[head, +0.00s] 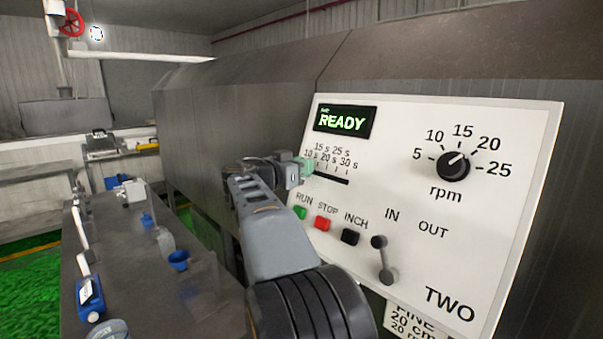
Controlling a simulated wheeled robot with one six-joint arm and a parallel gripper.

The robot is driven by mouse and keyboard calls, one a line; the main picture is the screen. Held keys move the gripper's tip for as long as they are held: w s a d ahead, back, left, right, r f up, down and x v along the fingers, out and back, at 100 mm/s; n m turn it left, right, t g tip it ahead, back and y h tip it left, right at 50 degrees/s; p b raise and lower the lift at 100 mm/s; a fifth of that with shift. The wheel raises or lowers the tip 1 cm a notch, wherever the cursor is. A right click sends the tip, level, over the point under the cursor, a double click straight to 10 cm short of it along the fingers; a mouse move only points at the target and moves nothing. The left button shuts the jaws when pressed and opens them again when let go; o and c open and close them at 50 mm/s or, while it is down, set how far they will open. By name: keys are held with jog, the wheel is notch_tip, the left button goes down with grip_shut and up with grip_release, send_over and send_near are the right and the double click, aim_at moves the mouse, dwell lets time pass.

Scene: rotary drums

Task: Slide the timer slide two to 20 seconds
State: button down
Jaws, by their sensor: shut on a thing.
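The timer slide two's slot (332,178) is a dark slit on the white panel marked TWO. Its scale above reads 10, 15, 20, 25 and 30 s. My gripper (302,168) is at the left end of the slot, near the 10 s mark, shut on the slide's knob. The jaws cover the knob, so its exact setting cannot be read. A pale green patch shows at the fingertips.
Below the slot are the green RUN (300,212), red STOP (322,223) and black INCH (349,236) buttons. An IN/OUT lever (382,260) and rpm dial (453,166) are to the right. The display (344,122) reads READY. A cluttered bench (130,262) is left.

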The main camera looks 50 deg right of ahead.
aim_at(327, 168)
jog(key=shift+s+a+b, duration=0.15)
jog(key=shift+s+b, duration=2.2)
jog(key=shift+s, duration=0.2)
jog(key=c, duration=1.1)
grip_release()
jog(key=shift+w+a+f, duration=0.1)
jog(key=shift+w+a, duration=0.05)
jog(key=shift+a, duration=0.35)
jog(key=a+b, duration=0.1)
jog(key=a, duration=0.3)
jog(key=a+b, duration=0.1)
jog(key=a, duration=0.3)
jog(key=a+b, duration=0.1)
jog(key=a, duration=0.3)
jog(key=shift+w+a+b, duration=0.4)
